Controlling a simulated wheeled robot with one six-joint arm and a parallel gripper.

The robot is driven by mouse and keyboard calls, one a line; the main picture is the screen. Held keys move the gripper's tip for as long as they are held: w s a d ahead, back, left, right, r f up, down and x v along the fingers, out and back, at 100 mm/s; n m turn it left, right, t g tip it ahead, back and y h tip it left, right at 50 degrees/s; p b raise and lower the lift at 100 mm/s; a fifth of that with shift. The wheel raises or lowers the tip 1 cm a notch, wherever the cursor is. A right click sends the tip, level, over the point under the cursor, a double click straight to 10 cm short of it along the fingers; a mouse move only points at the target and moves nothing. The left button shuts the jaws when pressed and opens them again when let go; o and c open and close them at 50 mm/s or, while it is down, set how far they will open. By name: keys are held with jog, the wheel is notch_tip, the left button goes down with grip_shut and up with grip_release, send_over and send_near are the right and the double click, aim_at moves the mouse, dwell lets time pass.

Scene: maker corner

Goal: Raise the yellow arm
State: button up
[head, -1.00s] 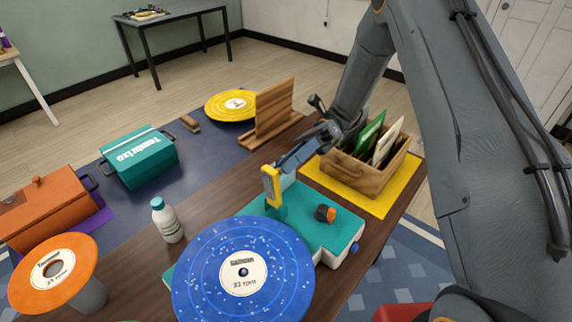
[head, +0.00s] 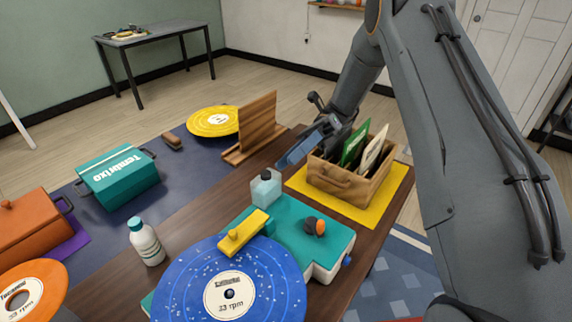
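The yellow arm (head: 243,234) lies low and tilted on the record player (head: 305,242), which has a teal top and white sides.
A pale blue bottle (head: 266,190) stands just behind the yellow arm, close below my gripper. An orange and dark knob (head: 314,226) is on the player's right. A wooden crate (head: 342,184) of sleeves stands behind; a white bottle (head: 146,243) stands left.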

jog(key=s+d+f+n+t+h, duration=0.2)
jog(key=s+d+n+t+h, duration=0.9)
jog(key=n, duration=0.6)
jog(key=s+d+t, duration=0.2)
jog(key=s+d, duration=0.1)
jog(key=shift+s+d+f, duration=0.25)
jog(key=shift+s+f, duration=0.05)
jog(key=shift+s, duration=0.1)
